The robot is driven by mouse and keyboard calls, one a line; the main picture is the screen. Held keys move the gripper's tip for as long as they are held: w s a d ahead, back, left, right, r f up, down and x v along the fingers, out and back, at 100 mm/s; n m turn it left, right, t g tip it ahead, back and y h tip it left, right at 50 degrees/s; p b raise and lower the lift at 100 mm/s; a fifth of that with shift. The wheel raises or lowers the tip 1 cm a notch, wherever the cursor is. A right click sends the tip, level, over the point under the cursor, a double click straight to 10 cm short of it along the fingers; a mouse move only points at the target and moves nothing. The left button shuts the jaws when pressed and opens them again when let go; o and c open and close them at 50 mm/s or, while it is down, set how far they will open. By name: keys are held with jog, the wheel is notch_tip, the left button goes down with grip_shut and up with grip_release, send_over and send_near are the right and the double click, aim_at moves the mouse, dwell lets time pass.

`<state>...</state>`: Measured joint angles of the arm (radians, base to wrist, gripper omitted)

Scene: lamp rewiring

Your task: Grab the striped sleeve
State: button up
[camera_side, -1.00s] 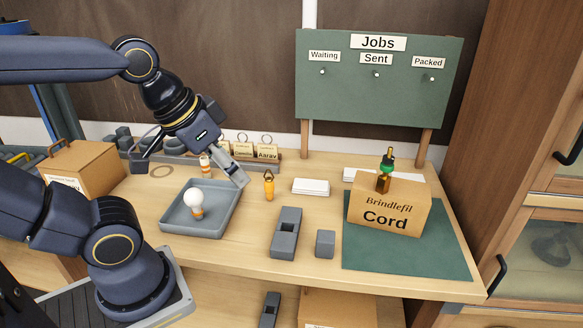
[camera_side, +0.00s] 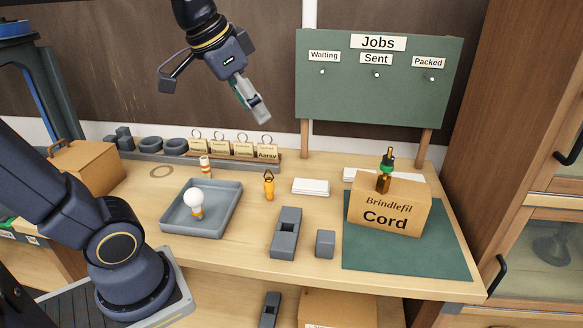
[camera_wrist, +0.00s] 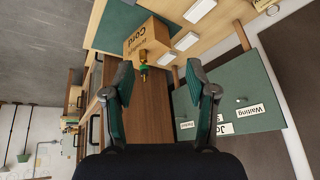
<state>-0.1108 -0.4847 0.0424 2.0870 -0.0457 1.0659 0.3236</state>
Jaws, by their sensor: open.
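A small upright cylinder with orange and white bands, which looks like the striped sleeve (camera_side: 205,166), stands on the table just behind the grey tray (camera_side: 222,230). A white bulb (camera_side: 193,197) sits in the tray, with an orange and white banded piece (camera_side: 197,212) under it. My gripper (camera_side: 260,112) is high above the table's back edge, well up and to the right of the sleeve. In the wrist view its two fingers (camera_wrist: 158,88) are apart with nothing held between them. The sleeve does not show in the wrist view.
A rack with several name tags (camera_side: 234,149) runs along the back. An orange clip-like item (camera_side: 268,186), grey blocks (camera_side: 286,232) and a Cord box (camera_side: 389,206) on a green mat (camera_side: 405,262) stand to the right. The Jobs board (camera_side: 378,90) rises behind.

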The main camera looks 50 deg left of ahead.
jog(key=w+a+n+g+y, duration=0.1)
jog(key=w+a, duration=0.3)
jog(key=a, duration=0.3)
jog(key=w+a+n+g, duration=0.1)
jog(key=w+a, duration=0.4)
jog(key=a, duration=0.2)
jog(key=n+g+h, duration=0.1)
jog(key=n+g, duration=0.2)
jog(key=n, duration=0.2)
send_over(206, 166)
notch_tip(206, 166, down, 18)
jog(key=f, duration=0.5)
jog(key=a+f, duration=0.1)
jog(key=f, duration=1)
jog(key=shift+w+a+f, duration=0.2)
jog(key=shift+a+f, duration=0.05)
jog(key=shift+f, duration=0.1)
